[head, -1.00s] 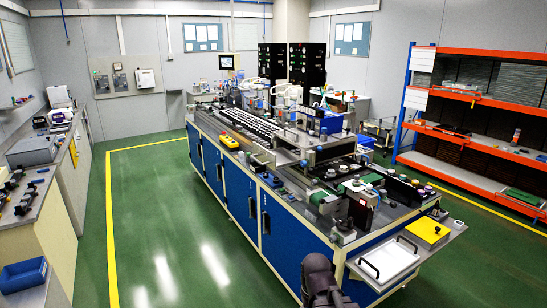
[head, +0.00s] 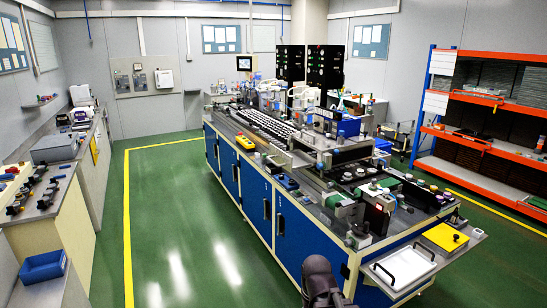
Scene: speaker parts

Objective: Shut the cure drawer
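No drawer in the head view can be clearly made out as the cure drawer. A white tray (head: 403,268) with two dark handles lies at the near right end of the long bench, on a grey ledge that sticks out. A yellow box (head: 445,237) with a dark knob sits beside it. A dark part of my arm shows at the bottom edge, in front of the bench's near corner. My gripper itself is not in view.
The long bench (head: 300,232) with blue doors carries many machines. An orange and blue rack (head: 480,146) stands at the right. A side counter with a blue bin (head: 44,266) runs along the left. The green floor (head: 185,235) between is clear.

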